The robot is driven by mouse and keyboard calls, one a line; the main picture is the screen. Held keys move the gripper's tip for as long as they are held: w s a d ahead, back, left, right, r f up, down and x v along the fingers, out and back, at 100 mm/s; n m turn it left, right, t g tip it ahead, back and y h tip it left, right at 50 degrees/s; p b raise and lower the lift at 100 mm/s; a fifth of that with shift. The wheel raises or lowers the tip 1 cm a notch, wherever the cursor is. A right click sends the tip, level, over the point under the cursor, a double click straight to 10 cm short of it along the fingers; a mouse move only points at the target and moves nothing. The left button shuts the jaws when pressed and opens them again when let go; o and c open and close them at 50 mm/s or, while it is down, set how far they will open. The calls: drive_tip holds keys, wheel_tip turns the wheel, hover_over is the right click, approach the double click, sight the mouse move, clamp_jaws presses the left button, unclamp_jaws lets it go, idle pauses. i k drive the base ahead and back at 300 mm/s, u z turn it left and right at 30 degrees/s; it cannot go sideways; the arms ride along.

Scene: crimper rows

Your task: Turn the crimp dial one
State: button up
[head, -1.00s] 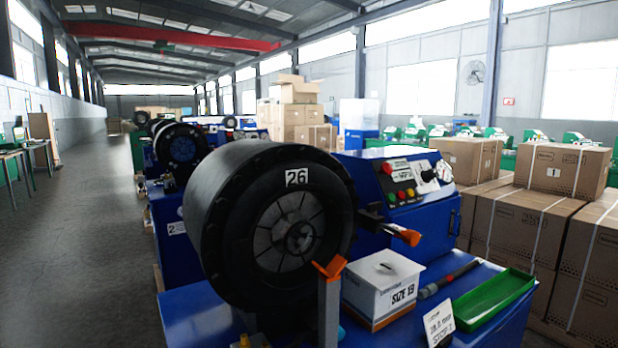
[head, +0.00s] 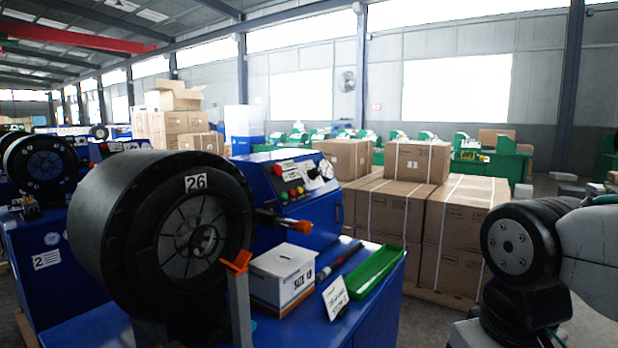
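A blue crimper with a large black round head (head: 160,220) marked 26 stands at the left centre in the head view. Its blue control box (head: 300,205) carries a panel with red, green and yellow buttons (head: 290,180). A white round dial (head: 325,170) sits at the panel's upper right, too small to read. Part of my arm shows at the right edge, apart from the machine. My gripper is not in view.
A white labelled box (head: 283,278), a green tray (head: 378,272) and a small sign card (head: 335,298) stand on the crimper's bed. Stacked cartons (head: 455,225) fill the floor behind and to the right. More crimpers (head: 40,170) stand at the left.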

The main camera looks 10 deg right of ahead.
sight(314, 173)
drive_tip(key=z, duration=1.4)
drive_tip(key=i, duration=1.5)
drive_tip(key=u, duration=2.4)
